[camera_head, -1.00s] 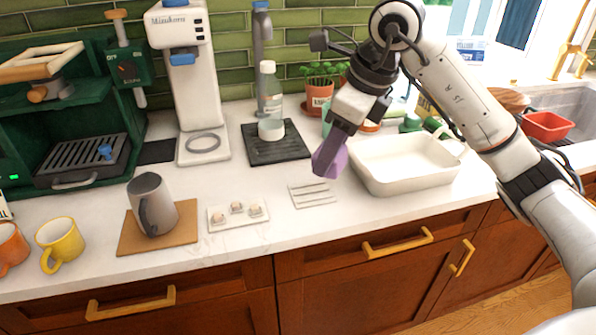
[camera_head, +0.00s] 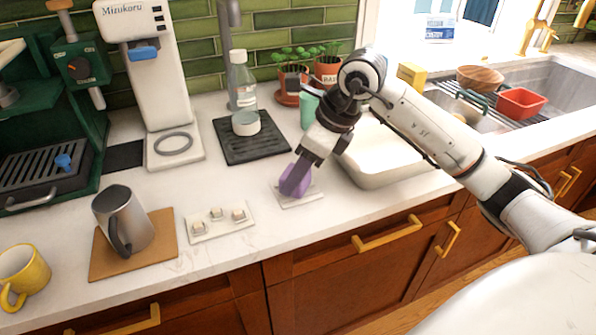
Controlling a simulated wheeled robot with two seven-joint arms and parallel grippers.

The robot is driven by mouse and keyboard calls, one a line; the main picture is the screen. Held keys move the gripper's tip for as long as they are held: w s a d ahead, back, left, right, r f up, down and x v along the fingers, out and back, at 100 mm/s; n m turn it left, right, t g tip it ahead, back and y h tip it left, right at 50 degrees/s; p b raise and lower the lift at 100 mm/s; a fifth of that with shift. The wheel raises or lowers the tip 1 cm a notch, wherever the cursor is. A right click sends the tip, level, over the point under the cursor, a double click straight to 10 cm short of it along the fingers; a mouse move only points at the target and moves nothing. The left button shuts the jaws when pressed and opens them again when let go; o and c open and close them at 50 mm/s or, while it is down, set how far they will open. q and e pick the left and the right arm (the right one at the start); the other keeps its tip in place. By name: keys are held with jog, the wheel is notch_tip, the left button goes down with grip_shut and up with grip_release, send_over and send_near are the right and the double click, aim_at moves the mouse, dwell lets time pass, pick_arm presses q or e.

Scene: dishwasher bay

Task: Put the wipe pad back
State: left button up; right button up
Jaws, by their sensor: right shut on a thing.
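The purple wipe pad (camera_head: 293,182) is in my right gripper (camera_head: 304,158), which is shut on it. The pad is low over a small white ribbed tray (camera_head: 301,201) on the counter and hides part of it. It looks close to or touching the tray; I cannot tell which. My left gripper is not in view.
A white basin (camera_head: 375,158) stands right behind my right forearm. A small plate with white cubes (camera_head: 217,223) lies left of the ribbed tray. A grey pitcher (camera_head: 125,220) stands on a brown mat further left. A bottle (camera_head: 242,85) and a black drip mat (camera_head: 262,150) are behind.

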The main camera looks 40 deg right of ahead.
jog(key=o, duration=0.9)
jog(key=shift+o, duration=0.2)
jog(key=v, duration=1.2)
jog(key=shift+d, duration=0.1)
